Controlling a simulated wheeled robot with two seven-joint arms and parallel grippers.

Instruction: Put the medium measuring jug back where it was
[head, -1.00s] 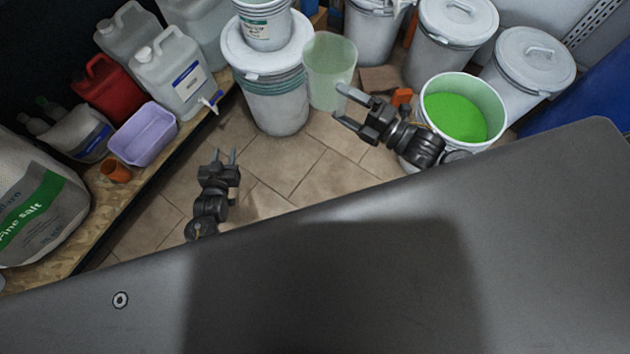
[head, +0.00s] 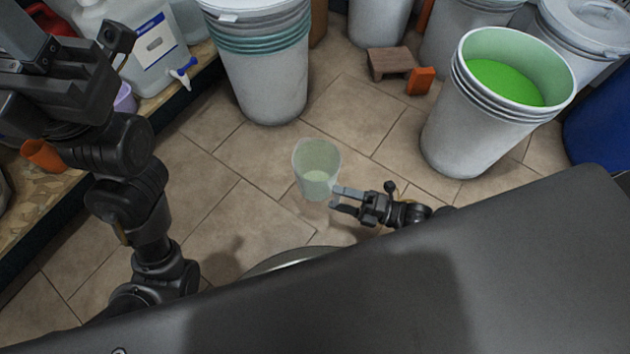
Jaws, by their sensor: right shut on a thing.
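The measuring jug (head: 316,168) is a translucent, pale green-tinted cup in the middle of the head view. It looks nearly upright, held above the tiled floor. My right gripper (head: 337,198) is at its lower right side and shut on it. Whether anything is inside the jug is unclear. My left gripper (head: 76,42) is at the upper left, close to the camera, in front of the shelf. Its fingers look apart, with nothing between them.
A drum with green contents (head: 510,82) stands open at the right. A stack of pale drums (head: 262,75) stands at the back. A small brown stool (head: 388,62) and an orange item (head: 420,80) lie between. A wooden shelf (head: 62,195) runs along the left. Middle floor is clear.

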